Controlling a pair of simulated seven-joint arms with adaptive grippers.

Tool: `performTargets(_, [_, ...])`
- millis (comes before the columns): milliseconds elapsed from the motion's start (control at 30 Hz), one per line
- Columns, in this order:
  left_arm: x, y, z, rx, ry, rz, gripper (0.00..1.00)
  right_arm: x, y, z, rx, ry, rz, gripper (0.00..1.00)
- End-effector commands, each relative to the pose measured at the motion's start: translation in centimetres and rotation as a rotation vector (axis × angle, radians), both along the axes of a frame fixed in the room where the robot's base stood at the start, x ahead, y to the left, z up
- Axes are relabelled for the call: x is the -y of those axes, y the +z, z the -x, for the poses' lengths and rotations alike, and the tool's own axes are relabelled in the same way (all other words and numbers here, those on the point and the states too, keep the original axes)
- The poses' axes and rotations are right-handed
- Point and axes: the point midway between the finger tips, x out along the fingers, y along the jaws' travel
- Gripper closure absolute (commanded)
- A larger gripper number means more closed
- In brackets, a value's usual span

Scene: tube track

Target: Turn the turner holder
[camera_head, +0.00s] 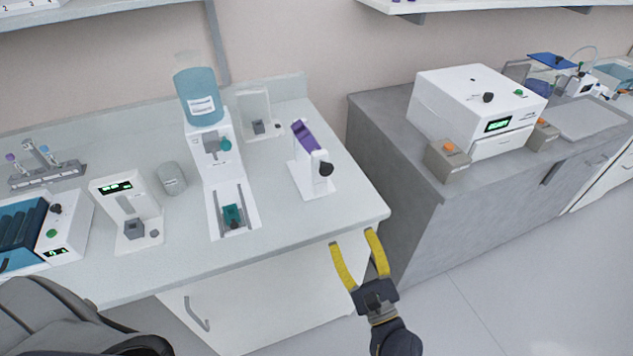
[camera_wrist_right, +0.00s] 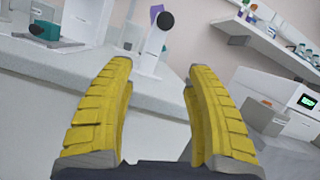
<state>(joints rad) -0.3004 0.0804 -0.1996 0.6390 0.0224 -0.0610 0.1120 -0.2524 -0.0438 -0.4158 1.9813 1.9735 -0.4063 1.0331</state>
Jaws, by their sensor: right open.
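The turner holder (camera_head: 306,136) is a purple tilted holder on a white stand (camera_head: 318,184), with a black round knob (camera_head: 326,169) on its right side. It stands near the right end of the white bench. It also shows in the right wrist view, with its black knob (camera_wrist_right: 165,20) beyond the fingertips. My right gripper (camera_head: 354,238) has yellow fingers, spread apart and empty, in front of the bench's right front corner and short of the turner. The fingers also fill the right wrist view (camera_wrist_right: 160,75). My left gripper is not seen.
A dispenser with a blue bottle (camera_head: 200,97) stands left of the turner. A small white device (camera_head: 127,212) and a grey cylinder (camera_head: 171,178) are farther left. A white machine (camera_head: 477,105) sits on the grey cabinet at right. The bench front right of the dispenser is clear.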

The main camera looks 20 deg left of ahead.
Motion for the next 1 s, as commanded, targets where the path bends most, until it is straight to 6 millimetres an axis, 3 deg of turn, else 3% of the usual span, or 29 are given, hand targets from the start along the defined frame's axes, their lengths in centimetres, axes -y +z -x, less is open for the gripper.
performTargets(33, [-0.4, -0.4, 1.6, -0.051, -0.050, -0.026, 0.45, 0.3, 1.3, 0.2, -0.019, 0.025, -0.074, 0.46])
performTargets(100, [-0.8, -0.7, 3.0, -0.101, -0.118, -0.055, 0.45, 0.5, 2.1, 0.4, -0.058, 0.058, -0.159, 0.46])
performTargets(233, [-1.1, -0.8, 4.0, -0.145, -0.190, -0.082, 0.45, 0.5, 2.2, 0.4, -0.110, 0.094, -0.229, 0.46])
performTargets(467, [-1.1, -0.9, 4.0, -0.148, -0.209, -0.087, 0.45, -0.4, 2.7, -0.5, -0.126, 0.106, -0.247, 0.46])
performTargets(1000, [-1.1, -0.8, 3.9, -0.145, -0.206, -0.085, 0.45, -5.9, 6.2, -7.0, -0.124, 0.105, -0.242, 0.46])
